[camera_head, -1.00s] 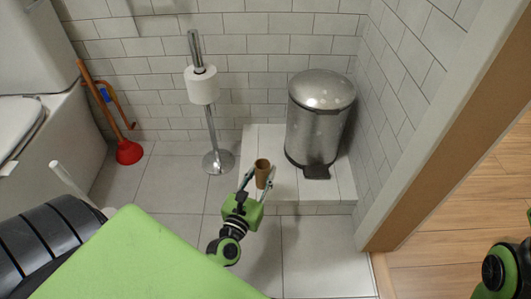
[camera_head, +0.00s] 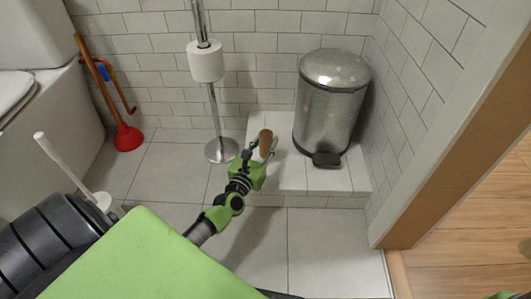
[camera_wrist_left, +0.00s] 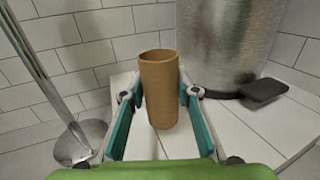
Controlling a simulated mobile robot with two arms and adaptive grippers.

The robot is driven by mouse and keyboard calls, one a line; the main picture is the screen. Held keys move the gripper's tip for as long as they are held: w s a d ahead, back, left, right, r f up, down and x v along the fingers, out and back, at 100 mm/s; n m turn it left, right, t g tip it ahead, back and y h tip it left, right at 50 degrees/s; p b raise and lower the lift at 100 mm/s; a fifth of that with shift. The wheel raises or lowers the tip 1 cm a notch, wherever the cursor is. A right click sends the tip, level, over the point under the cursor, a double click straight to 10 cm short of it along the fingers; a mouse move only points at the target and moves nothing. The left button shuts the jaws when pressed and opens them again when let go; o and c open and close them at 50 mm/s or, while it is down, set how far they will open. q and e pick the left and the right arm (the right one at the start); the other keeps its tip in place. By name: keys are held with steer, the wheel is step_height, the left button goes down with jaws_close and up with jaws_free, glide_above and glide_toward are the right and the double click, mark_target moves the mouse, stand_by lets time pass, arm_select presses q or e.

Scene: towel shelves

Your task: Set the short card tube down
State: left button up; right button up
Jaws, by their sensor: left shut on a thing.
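The short card tube (camera_head: 266,143) is brown and hollow. It is between the fingers of my left gripper (camera_head: 262,150), which is shut on it. In the left wrist view the tube (camera_wrist_left: 159,90) stands about upright between the two green fingers, its open top towards the camera. It is over the white tiled step, near the step's left part; I cannot tell whether its base touches the tiles. My right gripper does not show; only a bit of my right arm is at the lower right edge.
A steel pedal bin (camera_head: 330,105) stands on the tiled step (camera_head: 308,181), right of the tube. A toilet-roll stand (camera_head: 221,150) is on the floor to the left. A red plunger (camera_head: 128,138) leans farther left. A wooden door frame (camera_head: 445,155) is at right.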

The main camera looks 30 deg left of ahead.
mark_target(262, 154)
arm_select(q)
steer(key=shift+w+a+f+b, duration=0.1)
steer(key=shift+f+b, duration=0.65)
steer(key=shift+f, duration=0.2)
steer(key=shift+w+a+f+b, duration=0.1)
steer(key=shift+f+b, duration=0.65)
steer(key=shift+f, duration=0.15)
steer(key=shift+f, duration=0.15)
steer(key=o, duration=1.1)
steer(key=shift+c, duration=0.2)
steer(key=shift+s+r, duration=0.2)
steer(key=shift+s, duration=0.05)
steer(key=s+p, duration=0.1)
steer(key=s, duration=0.2)
steer(key=s+d+p, duration=0.1)
steer(key=s, duration=0.3)
steer(key=s+d+p, duration=0.1)
steer(key=s+p, duration=0.1)
steer(key=s, duration=0.1)
steer(key=shift+s, duration=0.25)
steer(key=shift+s+d, duration=0.15)
steer(key=shift+s, duration=0.25)
